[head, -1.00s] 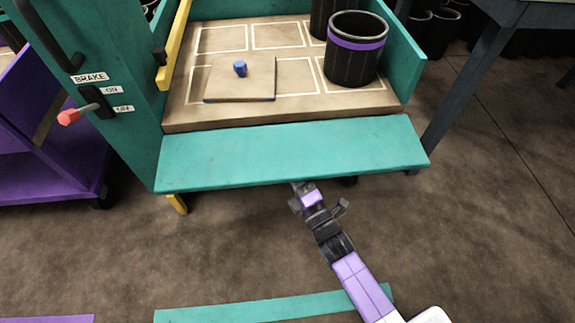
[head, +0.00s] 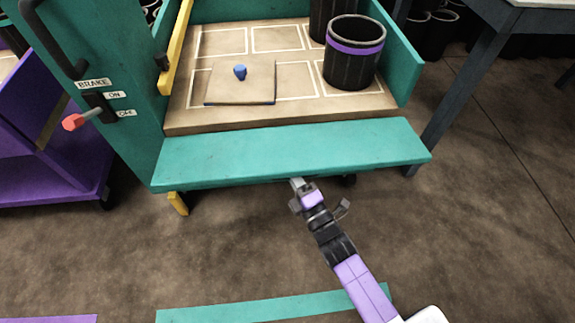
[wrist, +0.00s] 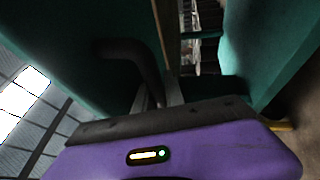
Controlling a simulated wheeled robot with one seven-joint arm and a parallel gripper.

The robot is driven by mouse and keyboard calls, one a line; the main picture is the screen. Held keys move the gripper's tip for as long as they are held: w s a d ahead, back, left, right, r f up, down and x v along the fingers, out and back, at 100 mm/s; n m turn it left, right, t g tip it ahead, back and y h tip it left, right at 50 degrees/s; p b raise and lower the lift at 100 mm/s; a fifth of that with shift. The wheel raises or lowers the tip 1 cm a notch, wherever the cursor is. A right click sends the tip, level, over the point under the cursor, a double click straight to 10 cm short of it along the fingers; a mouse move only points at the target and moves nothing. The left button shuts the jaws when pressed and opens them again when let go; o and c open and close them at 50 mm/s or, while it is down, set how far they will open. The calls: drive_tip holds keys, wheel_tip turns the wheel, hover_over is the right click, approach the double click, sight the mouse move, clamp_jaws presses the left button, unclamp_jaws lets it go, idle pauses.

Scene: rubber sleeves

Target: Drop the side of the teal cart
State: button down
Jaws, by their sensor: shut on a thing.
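The teal cart's side panel (head: 290,152) is folded outward along the front of the cart bed (head: 195,122) and lies roughly flat, its exact tilt hard to judge. My gripper (head: 298,184) is at the panel's outer edge, near its middle. In the wrist view, my gripper (wrist: 160,98) is shut on a dark curved handle (wrist: 130,50) that is fixed to a teal surface. The panel's outer edge hides the handle in the head view. The teal end wall (head: 110,140) carries a brake lever (head: 82,119) with a red knob.
On the bed are a flat board (head: 240,92) with a blue knob and a black bin (head: 353,65) with a purple band. A purple cart (head: 50,180) stands at left and a grey table (head: 470,75) at right. Floor in front is clear, with teal tape (head: 250,305).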

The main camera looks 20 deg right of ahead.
drive_tip(key=shift+w+r, duration=0.15)
drive_tip(key=shift+r, duration=0.3)
drive_tip(key=c, duration=1.7)
unclamp_jaws()
drive_tip(key=r+p+v, duration=0.1)
drive_tip(key=v, duration=0.8)
drive_tip(key=shift+s+p, duration=0.2)
drive_tip(key=shift+p, duration=0.15)
drive_tip(key=p+v, duration=0.1)
drive_tip(key=v, duration=0.7)
drive_tip(key=shift+a+f, duration=0.1)
